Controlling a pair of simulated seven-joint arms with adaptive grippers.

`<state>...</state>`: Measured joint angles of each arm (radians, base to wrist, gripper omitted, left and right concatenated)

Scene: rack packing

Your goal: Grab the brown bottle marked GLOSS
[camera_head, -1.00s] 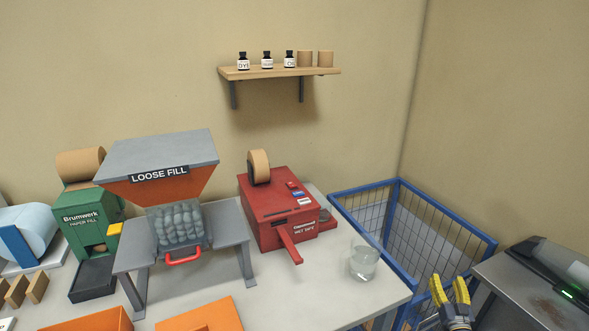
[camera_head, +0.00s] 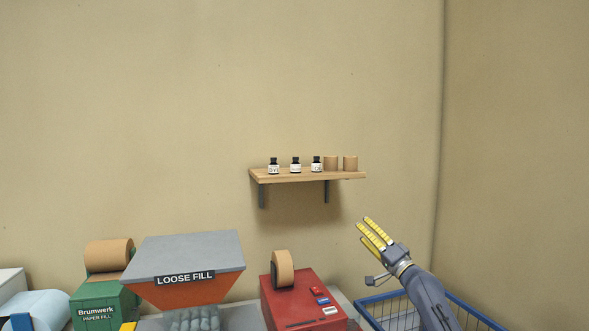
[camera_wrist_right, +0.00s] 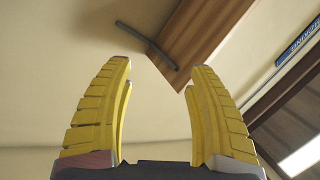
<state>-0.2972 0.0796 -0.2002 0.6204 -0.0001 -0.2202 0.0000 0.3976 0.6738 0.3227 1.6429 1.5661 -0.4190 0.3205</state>
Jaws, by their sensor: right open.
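Three small dark bottles with white labels stand upright on the wooden wall shelf (camera_head: 308,175): a left bottle (camera_head: 273,166), a middle bottle (camera_head: 295,165) and a right bottle (camera_head: 316,165). Their labels are too small to read surely, so I cannot tell which, if any, says GLOSS. My right gripper (camera_head: 363,229), with yellow fingers, is open and empty, below and right of the shelf. In the right wrist view, the open fingers (camera_wrist_right: 160,68) point up toward the shelf's wooden underside (camera_wrist_right: 205,35); no bottle shows there. My left gripper is not in view.
Two brown cylinders (camera_head: 340,163) stand at the shelf's right end. Dark brackets (camera_head: 327,191) hold the shelf from below. A red machine with a tape roll (camera_head: 283,268) and the LOOSE FILL hopper (camera_head: 187,263) stand below. A blue wire cage (camera_head: 470,313) is at the lower right.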

